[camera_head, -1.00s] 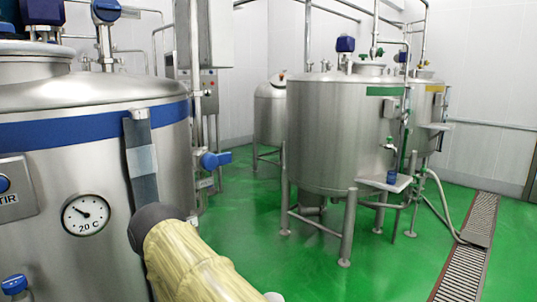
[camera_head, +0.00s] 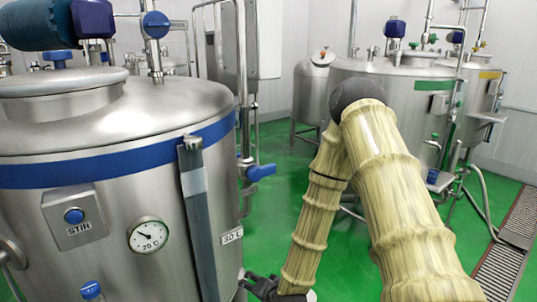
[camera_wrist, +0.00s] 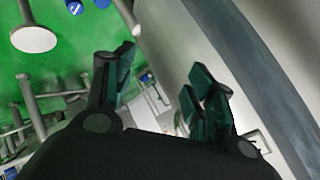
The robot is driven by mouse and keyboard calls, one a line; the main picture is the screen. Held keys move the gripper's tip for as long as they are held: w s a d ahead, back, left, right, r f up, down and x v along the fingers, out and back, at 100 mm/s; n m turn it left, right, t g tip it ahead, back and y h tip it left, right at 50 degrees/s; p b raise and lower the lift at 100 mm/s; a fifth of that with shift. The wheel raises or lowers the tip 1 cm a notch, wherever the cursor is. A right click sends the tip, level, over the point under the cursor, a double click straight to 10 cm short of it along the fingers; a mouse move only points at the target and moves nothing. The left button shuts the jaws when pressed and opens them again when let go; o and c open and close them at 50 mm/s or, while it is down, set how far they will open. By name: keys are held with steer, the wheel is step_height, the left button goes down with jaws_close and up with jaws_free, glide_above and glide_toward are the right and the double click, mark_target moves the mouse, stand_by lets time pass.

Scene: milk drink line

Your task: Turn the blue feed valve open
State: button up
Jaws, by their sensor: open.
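A blue-handled valve (camera_head: 261,172) sticks out to the right of a vertical pipe beside the near blue-banded tank (camera_head: 120,140). A second blue round-headed valve (camera_head: 156,25) sits on the pipe above that tank's lid. I cannot tell which one is the feed valve. My gripper (camera_head: 262,287) is low at the tank's right side, below the side valve and apart from it. The wrist view shows my gripper (camera_wrist: 160,82) open, with nothing between its fingers and a curved metal wall close on the right. Small blue parts (camera_wrist: 75,7) show at that view's top edge, unclear which.
The tank front carries a STIR button (camera_head: 74,216) and a 20 C dial (camera_head: 148,236). A green-banded tank (camera_head: 400,100) stands behind my arm. A drain grate (camera_head: 510,245) runs along the right. Green floor (camera_head: 278,205) is open between the tanks.

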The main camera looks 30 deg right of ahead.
steer(key=w+d+r+m+t+h+p, duration=0.1)
steer(key=w+d+r+m+t+p, duration=0.15)
steer(key=r, duration=0.55)
steer(key=w+d+r+m+t+h+p, duration=0.1)
steer(key=w+d+r+m, duration=0.1)
steer(key=w+d+r, duration=0.35)
steer(key=m+t+h+p, duration=0.1)
steer(key=m+t+h, duration=0.2)
steer(key=m, duration=0.3)
glide_toward(269, 172)
steer(key=w, duration=0.2)
steer(key=shift+d+p+x, duration=0.2)
steer(key=shift+p+x, duration=0.95)
steer(key=shift+x, duration=1.2)
steer(key=shift+d+p+x, duration=0.25)
steer(key=shift+p+x, duration=0.9)
steer(key=shift+x, duration=1.2)
steer(key=shift+s+r, duration=0.1)
steer(key=shift+s, duration=0.05)
jaws_close()
steer(key=shift+a+b, duration=0.1)
steer(key=shift+b, duration=0.25)
